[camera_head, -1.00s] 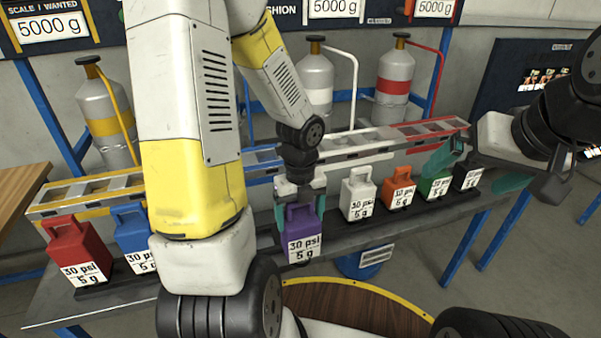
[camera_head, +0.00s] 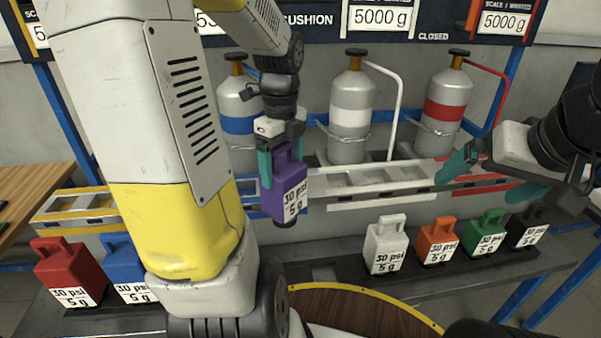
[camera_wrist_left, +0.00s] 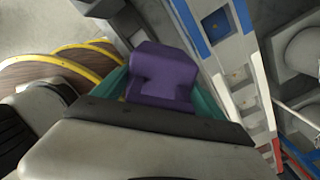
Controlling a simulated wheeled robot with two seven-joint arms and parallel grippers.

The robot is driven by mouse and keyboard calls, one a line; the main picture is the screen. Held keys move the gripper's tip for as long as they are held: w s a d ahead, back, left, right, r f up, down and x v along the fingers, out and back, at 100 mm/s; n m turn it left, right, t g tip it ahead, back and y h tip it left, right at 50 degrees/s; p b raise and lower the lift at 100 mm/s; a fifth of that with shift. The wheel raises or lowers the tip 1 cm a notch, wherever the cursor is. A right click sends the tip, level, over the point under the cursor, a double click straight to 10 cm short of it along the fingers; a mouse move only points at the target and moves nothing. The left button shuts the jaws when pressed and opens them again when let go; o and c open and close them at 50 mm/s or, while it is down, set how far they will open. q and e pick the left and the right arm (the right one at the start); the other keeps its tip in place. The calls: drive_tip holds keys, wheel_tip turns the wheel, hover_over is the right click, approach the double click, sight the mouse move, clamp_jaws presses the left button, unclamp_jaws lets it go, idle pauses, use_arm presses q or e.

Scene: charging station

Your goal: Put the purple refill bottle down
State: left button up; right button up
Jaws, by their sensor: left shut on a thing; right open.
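The purple refill bottle (camera_head: 283,190) has a handle on top and a white label reading 30 psi, 5 g. My left gripper (camera_head: 281,160) is shut on it from above and holds it up in the air, slightly tilted, in front of the coloured rail. In the left wrist view the purple bottle (camera_wrist_left: 162,78) sits between the teal fingers. My right gripper (camera_head: 490,175) is open and empty at the right, above the orange, green and black bottles.
Red (camera_head: 68,272), blue (camera_head: 124,265), white (camera_head: 386,246), orange (camera_head: 436,240), green (camera_head: 486,233) and black (camera_head: 528,228) bottles stand on the dark shelf (camera_head: 330,272). The shelf is bare left of the white bottle. Grey cylinders with coloured bands (camera_head: 350,105) stand behind the slotted rail (camera_head: 370,180).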

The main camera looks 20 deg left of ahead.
use_arm(q)
drive_tip(key=shift+w+a+r, duration=0.3)
drive_tip(key=shift+w+r, duration=0.2)
drive_tip(key=shift+w, duration=0.15)
drive_tip(key=w+a+f, duration=0.2)
drive_tip(key=w, duration=0.5)
drive_tip(key=w+a+f, duration=0.3)
drive_tip(key=w, duration=0.4)
drive_tip(key=shift+w, duration=0.25)
drive_tip(key=shift+f, duration=0.1)
